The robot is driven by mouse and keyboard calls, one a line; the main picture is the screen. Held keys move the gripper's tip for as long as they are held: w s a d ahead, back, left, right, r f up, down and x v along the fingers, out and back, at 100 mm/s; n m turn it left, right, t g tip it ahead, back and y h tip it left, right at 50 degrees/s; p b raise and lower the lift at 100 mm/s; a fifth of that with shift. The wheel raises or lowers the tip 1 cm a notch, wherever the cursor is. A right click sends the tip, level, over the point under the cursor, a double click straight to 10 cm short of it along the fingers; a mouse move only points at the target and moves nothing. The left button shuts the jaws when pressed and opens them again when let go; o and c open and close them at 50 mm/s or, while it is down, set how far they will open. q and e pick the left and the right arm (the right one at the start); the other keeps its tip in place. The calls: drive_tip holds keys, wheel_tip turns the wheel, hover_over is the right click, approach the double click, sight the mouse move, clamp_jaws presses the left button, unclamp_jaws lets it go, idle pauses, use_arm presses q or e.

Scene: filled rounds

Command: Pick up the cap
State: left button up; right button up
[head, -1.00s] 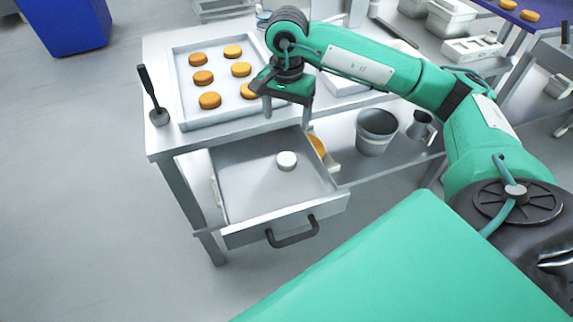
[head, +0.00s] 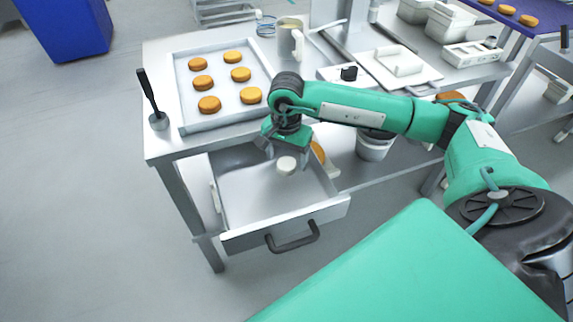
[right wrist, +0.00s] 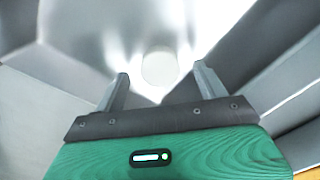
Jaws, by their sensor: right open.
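The cap is a small white round piece (head: 287,165) lying in the open drawer (head: 240,205) under the table. In the right wrist view the cap (right wrist: 159,67) shows pale against the bright drawer floor, ahead of the fingertips and between their lines. My right gripper (head: 280,155) is over the drawer, just above and behind the cap in the head view. In the right wrist view its two grey fingers (right wrist: 160,85) are apart with nothing between them. I cannot tell the exact gap to the cap. My left gripper is not in view.
The drawer's front panel with its dark handle (head: 293,240) and the table edge bound the space around the gripper. A tray (head: 187,105) with several orange-brown rounds stands on the table. A dark-handled tool (head: 150,95) stands at the left corner. A bucket (head: 374,150) is on the shelf below.

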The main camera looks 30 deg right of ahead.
drive_tip(key=shift+f, duration=0.9)
drive_tip(key=c, duration=1)
drive_tip(key=shift+c, duration=0.2)
drive_tip(key=shift+r, duration=0.2)
